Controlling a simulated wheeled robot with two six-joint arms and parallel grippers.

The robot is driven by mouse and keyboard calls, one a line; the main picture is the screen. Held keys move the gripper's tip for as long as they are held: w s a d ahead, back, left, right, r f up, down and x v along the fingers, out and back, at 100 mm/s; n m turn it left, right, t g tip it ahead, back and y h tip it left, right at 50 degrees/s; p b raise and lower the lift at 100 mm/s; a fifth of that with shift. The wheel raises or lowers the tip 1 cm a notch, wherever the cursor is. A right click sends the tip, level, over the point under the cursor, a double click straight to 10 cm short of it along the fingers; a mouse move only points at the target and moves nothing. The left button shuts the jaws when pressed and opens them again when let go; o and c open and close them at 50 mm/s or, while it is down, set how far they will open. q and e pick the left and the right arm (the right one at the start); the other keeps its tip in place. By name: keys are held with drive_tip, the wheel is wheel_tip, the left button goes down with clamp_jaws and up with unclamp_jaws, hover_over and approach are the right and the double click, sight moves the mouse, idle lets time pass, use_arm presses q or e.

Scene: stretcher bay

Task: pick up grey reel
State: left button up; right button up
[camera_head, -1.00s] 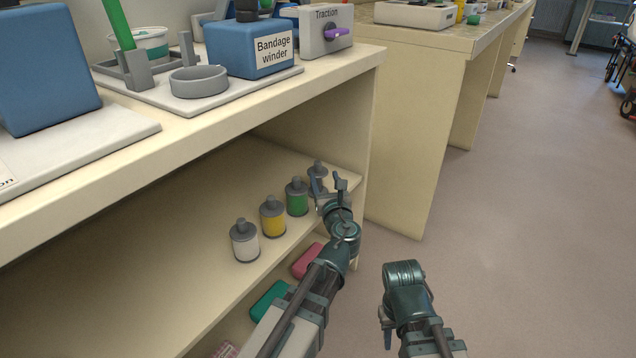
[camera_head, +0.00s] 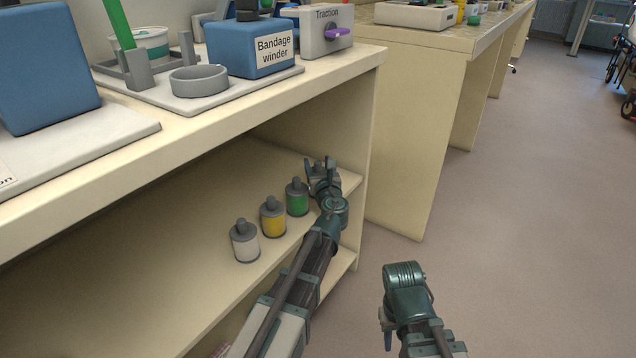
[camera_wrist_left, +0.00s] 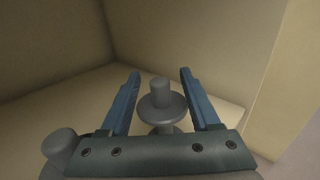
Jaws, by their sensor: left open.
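The grey reel (camera_wrist_left: 161,105), with a round top flange and a knob, stands upright on the shelf. In the left wrist view it lies between the two open fingers of my left gripper (camera_wrist_left: 158,85), with a gap on both sides. In the head view my left gripper (camera_head: 320,166) is at the right end of the shelf and mostly hides the reel. My right gripper (camera_head: 388,338) hangs low, in front of the shelf unit; its fingers are too hidden to judge.
The shelf (camera_head: 150,285) is bare to the left. The bench top (camera_head: 230,112) overhangs, and a side panel (camera_head: 363,150) closes the right.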

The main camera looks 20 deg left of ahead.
use_arm(q)
clamp_jaws()
idle(1.4)
